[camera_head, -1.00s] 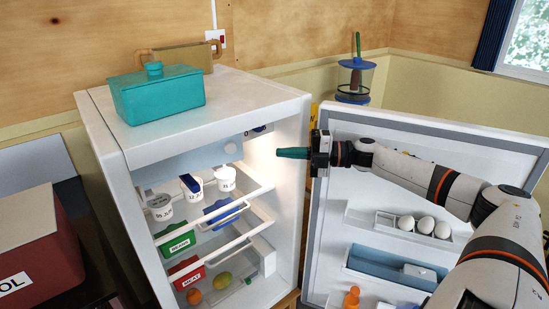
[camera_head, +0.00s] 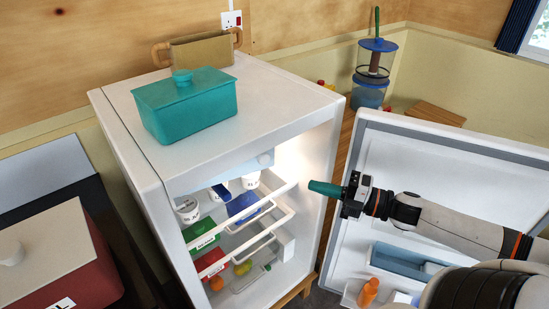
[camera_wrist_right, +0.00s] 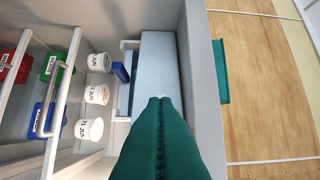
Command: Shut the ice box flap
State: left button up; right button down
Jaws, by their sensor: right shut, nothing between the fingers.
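The ice box flap (camera_head: 222,174) is a pale blue panel under the top of the open white fridge (camera_head: 290,100), at the upper front of its inside. In the right wrist view the pale panel (camera_wrist_right: 157,62) lies just beyond my fingertips. I cannot tell exactly how far open it is or whether the fingers touch it. My right gripper (camera_head: 325,188) has green fingers, shut and empty, pointing left at the fridge opening. Its fingers fill the lower middle of the right wrist view (camera_wrist_right: 160,110). My left gripper is not in view.
The fridge door (camera_head: 400,150) stands wide open on the right, behind my right arm. White tubs (camera_wrist_right: 97,95) and colored boxes stand on the shelves below the flap. A teal lidded pot (camera_head: 185,105) sits on the fridge top. A red cooler (camera_head: 60,265) is at lower left.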

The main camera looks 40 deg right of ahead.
jog(key=x, duration=0.4)
jog(key=p, duration=0.1)
send_near(260, 162)
jog(key=w+a, duration=0.3)
jog(key=a, duration=0.1)
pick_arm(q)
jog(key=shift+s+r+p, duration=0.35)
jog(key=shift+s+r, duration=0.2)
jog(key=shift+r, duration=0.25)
pick_arm(e)
jog(key=shift+w+d, duration=0.15)
jog(key=shift+w, duration=0.3)
jog(key=shift+w+d, duration=0.2)
jog(key=shift+w, duration=0.25)
